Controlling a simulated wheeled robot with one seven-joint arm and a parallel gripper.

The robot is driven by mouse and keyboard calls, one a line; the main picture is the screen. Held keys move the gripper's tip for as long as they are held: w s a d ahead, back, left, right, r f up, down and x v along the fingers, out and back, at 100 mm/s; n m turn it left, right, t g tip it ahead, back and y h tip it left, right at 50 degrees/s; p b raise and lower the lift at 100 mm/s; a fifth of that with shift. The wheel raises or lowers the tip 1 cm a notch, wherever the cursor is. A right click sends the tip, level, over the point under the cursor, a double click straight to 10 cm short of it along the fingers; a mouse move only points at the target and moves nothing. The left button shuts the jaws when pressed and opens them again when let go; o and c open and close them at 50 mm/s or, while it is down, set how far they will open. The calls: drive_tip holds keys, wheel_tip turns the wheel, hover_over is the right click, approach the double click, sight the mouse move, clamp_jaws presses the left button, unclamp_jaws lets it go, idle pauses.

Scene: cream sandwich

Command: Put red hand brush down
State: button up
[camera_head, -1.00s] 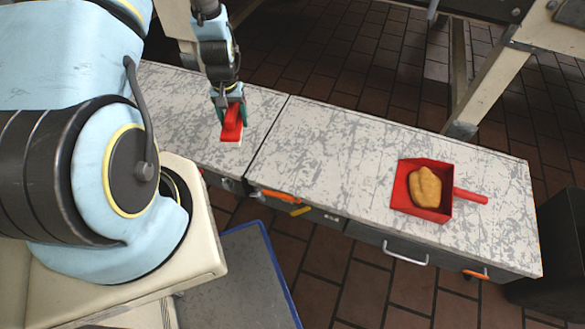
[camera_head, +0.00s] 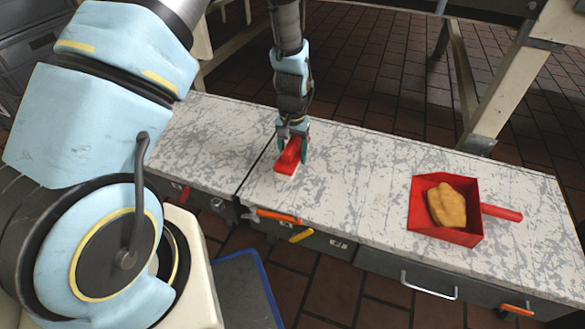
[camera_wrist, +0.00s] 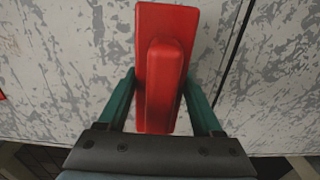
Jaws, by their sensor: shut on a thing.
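The red hand brush (camera_head: 288,158) is held by my gripper (camera_head: 291,149) at the bench's seam, left of the dustpan. In the wrist view the brush (camera_wrist: 165,70) lies lengthwise between the two green fingers of my gripper (camera_wrist: 163,105), which are shut on it. The brush's lower side is just over or on the bench top (camera_head: 350,165); I cannot tell if it touches. The bristles are mostly hidden beneath the red body.
A red dustpan (camera_head: 470,236) with a tan, bread-like lump (camera_head: 446,204) in it sits on the right of the bench. The bench between brush and dustpan is clear. Orange (camera_head: 279,216) and yellow (camera_head: 301,236) handles show along the bench's front.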

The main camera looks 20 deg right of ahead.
drive_tip(key=shift+f+b, duration=0.5)
drive_tip(key=shift+f, duration=1.7)
drive_tip(key=shift+f, duration=0.15)
drive_tip(key=o, duration=1.3)
